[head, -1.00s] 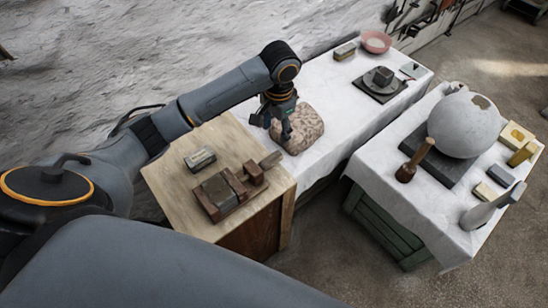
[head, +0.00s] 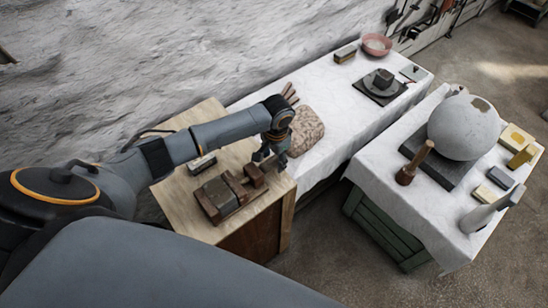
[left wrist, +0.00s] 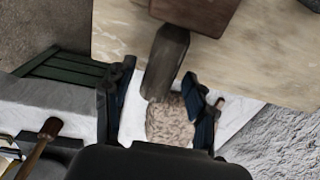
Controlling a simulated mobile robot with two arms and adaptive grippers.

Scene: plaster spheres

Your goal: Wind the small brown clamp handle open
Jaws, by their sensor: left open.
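The brown clamp (head: 238,191) sits on the pale wooden bench top, with a grey block in it. In the left wrist view its small brown handle (left wrist: 165,62) sticks out from a brown block at the top edge. My left gripper (head: 270,158) is at the clamp's handle end and hides most of the handle in the head view. In the left wrist view the left gripper (left wrist: 160,74) is open, with one finger on each side of the handle. I cannot tell whether either finger touches it. My right gripper is not in view.
A grey-topped block (head: 203,163) lies on the bench behind the clamp. A second table holds a plaster sphere (head: 464,127) and a mallet (head: 414,163). Floor lies between.

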